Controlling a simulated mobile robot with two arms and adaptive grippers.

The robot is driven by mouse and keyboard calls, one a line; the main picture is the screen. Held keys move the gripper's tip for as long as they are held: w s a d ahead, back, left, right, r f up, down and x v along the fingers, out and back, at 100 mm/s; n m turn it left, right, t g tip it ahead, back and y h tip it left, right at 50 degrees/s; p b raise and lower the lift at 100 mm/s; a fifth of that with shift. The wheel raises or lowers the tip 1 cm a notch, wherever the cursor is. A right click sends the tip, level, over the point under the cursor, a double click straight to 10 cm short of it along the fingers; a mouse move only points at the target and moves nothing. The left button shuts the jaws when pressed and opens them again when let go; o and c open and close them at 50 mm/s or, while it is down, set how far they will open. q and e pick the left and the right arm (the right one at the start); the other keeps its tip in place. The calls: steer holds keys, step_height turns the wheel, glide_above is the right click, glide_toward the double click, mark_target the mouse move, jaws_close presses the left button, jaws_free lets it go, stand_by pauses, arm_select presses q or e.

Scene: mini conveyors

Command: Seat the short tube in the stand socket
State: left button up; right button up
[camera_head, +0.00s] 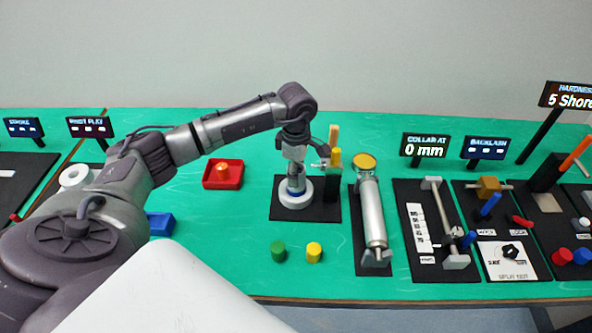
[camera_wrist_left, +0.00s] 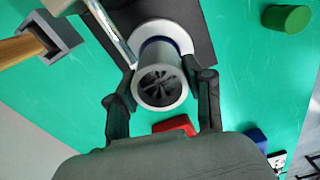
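The short tube (camera_wrist_left: 161,83) is a grey cylinder with dark vanes inside its open end. It also shows in the head view (camera_head: 296,186), upright under my left gripper. My left gripper (camera_head: 296,170) points down over it, with one finger on each side and the fingertips against its wall in the left wrist view. The stand's round white base (camera_head: 296,201) with a dark blue ring lies directly below the tube. The tube's lower end is hidden, so I cannot tell how deep it sits in the socket. My right gripper is not in view.
A dark post with a wooden bar (camera_head: 333,135) stands close right of the gripper. A red tray (camera_head: 222,173) is to the left. A green cylinder (camera_head: 278,251) and a yellow cylinder (camera_head: 314,252) stand in front. A large metal cylinder (camera_head: 372,212) lies on the right.

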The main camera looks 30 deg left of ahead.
arm_select(q)
steer(key=o, duration=0.4)
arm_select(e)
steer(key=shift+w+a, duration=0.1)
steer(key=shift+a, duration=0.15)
arm_select(q)
steer(key=shift+r, duration=0.5)
step_height(320, 180, up, 11)
steer(key=b, duration=0.3)
steer(key=shift+r, duration=0.2)
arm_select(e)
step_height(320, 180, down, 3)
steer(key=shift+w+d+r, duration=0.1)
arm_select(q)
steer(key=shift+f, duration=0.1)
